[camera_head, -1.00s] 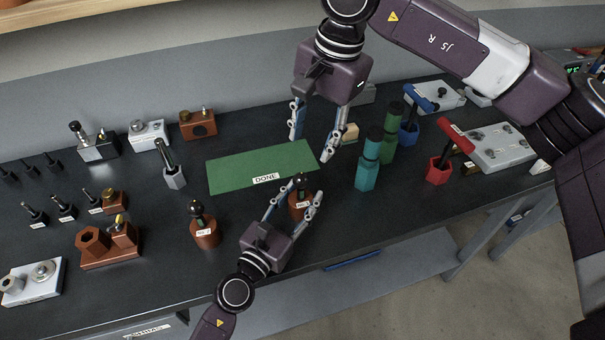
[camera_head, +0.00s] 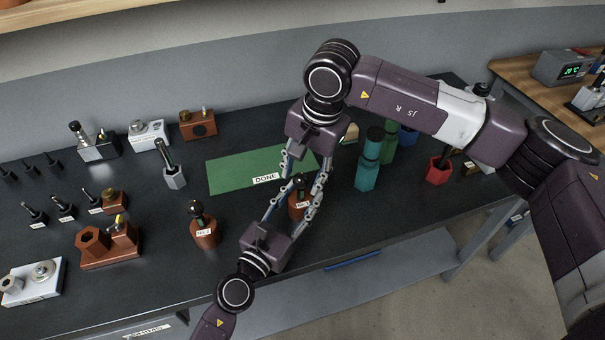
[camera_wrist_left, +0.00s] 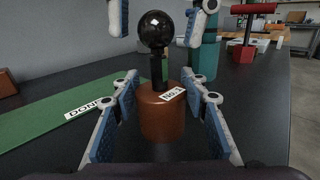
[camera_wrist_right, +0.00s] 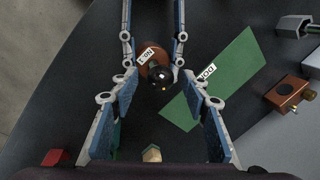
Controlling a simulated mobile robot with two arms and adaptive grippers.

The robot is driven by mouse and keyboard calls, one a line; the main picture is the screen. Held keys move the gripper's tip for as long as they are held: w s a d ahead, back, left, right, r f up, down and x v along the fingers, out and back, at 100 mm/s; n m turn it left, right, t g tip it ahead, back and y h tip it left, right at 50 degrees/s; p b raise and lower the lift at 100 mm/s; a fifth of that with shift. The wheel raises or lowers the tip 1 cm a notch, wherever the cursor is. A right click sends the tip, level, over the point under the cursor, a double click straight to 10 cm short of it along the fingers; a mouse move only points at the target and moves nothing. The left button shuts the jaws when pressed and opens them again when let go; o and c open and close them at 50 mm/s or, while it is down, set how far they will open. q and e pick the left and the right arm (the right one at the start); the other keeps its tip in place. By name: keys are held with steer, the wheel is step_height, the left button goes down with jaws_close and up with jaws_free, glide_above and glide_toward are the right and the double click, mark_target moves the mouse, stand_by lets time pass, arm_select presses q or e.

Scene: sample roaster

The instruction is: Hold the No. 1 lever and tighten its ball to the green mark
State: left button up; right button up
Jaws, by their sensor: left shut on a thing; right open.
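The No. 1 lever (camera_head: 299,204) stands upright on the bench, with a brown round base, a dark stem and a shiny black ball. In the left wrist view its base (camera_wrist_left: 162,118) carries the No. 1 label and the ball (camera_wrist_left: 155,28) is on top. My left gripper (camera_head: 291,208) is shut on the base, one finger on each side. My right gripper (camera_head: 305,176) comes from above, open, with its fingers on either side of the ball. In the right wrist view the ball (camera_wrist_right: 160,76) sits between the spread fingertips, apart from both. I cannot make out a green mark on the lever.
A green DONE mat (camera_head: 228,172) lies just behind the lever. The No. 2 lever (camera_head: 204,232) stands to the left. A teal block (camera_head: 367,173) and a red-handled tool (camera_head: 437,172) stand to the right. The bench front between the No. 2 lever and my left gripper is clear.

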steer(key=shift+f, duration=0.15)
steer(key=shift+c, duration=0.3)
jaws_close()
